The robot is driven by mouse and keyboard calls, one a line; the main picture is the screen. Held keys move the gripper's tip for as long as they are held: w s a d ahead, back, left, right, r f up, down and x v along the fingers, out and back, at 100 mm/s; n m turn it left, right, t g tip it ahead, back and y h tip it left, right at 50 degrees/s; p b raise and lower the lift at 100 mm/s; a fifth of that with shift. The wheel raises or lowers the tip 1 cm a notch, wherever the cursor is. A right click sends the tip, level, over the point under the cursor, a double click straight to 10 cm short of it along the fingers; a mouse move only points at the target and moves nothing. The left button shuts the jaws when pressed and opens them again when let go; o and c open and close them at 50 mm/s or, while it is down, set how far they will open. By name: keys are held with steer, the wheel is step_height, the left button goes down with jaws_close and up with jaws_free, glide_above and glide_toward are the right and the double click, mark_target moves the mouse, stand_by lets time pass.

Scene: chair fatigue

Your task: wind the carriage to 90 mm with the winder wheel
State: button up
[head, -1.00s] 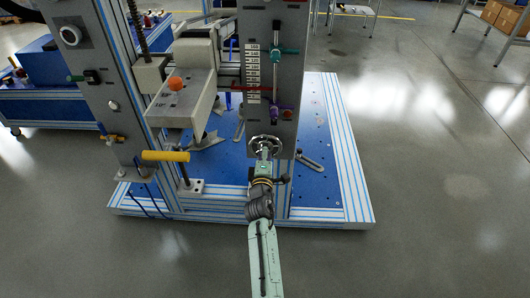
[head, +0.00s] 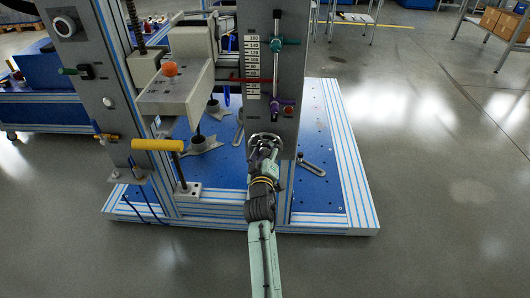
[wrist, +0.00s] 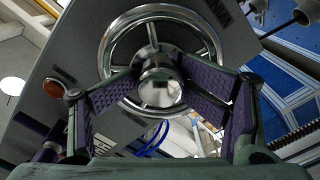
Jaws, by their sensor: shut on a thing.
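The winder wheel (head: 264,142) is a chrome handwheel low on the front of the grey column (head: 285,60). In the wrist view the wheel (wrist: 190,24) fills the upper middle, with its spokes and shiny hub (wrist: 158,84) facing me. My gripper (wrist: 160,80) has its purple-padded fingers on both sides of the hub, shut on it; the exact contact is partly hidden. In the head view my gripper (head: 264,152) is at the wheel. The white scale (head: 252,65) is on the column, with a red pointer (head: 240,80) across its lower half. The exact reading is too small to tell.
A teal-handled clamp (head: 277,42) and a purple knob (head: 288,110) sit on the column right of the scale. A yellow handle (head: 158,145) and a grey block with an orange ball (head: 170,68) are to the left. Open floor (head: 440,180) lies to the right.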

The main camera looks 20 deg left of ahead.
steer(key=o, duration=0.7)
steer(key=shift+w+d+r, duration=0.1)
steer(key=shift+w+r, duration=0.05)
steer(key=shift+p+v, duration=0.55)
steer(key=shift+v, duration=2.3)
